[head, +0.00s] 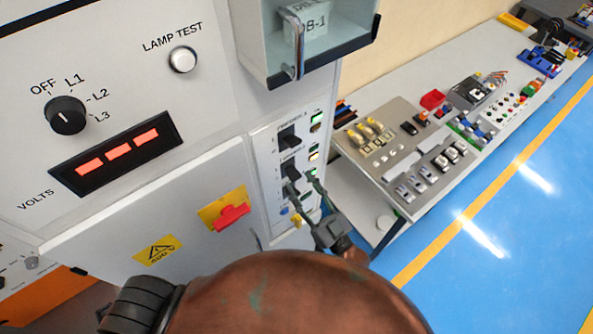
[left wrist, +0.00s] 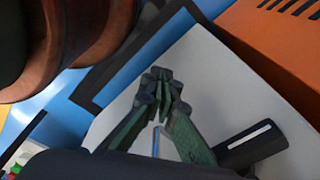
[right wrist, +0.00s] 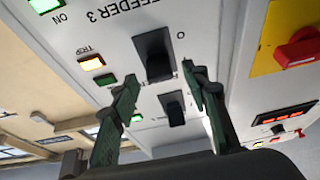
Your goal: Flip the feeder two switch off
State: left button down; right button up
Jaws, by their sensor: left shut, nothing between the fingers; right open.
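The feeder panel (head: 270,160) on the grey cabinet front carries a column of black switches. The middle switch, which I take as feeder two (head: 289,168), also shows in the right wrist view (right wrist: 157,54). A "FEEDER 3" label is beyond it there. My right gripper (head: 300,182) is open, its fingertips at either side of this switch; it also shows in the right wrist view (right wrist: 157,82). I cannot tell whether it touches. The upper switch (head: 289,136) stands clear. The lowest switch is largely hidden by my gripper. My left gripper (left wrist: 164,88) is shut and empty.
A red handle on a yellow plate (head: 230,214) is left of the switches. An open clear-fronted box (head: 318,40) juts out above them. An amber lamp (right wrist: 92,63) is lit beside the feeder switch. A bench (head: 400,125) with components stands to the right.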

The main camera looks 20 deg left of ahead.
aim_at(295, 175)
jog(key=shift+p+x, duration=0.5)
jog(key=shift+x, duration=1.25)
jog(key=shift+c, duration=0.7)
grip_shut()
notch_tip(295, 175, down, 2)
jog(key=t+y+b, duration=0.2)
jog(key=y+b, duration=0.1)
jog(key=b, duration=1.4)
jog(key=shift+w+a+t+y, duration=0.1)
jog(key=shift+t+y, duration=0.2)
jog(key=shift+t, duration=0.1)
jog(key=shift+y+b, duration=0.3)
jog(key=shift+b, duration=0.4)
jog(key=shift+r, duration=0.1)
jog(key=shift+o, duration=0.7)
grip_release()
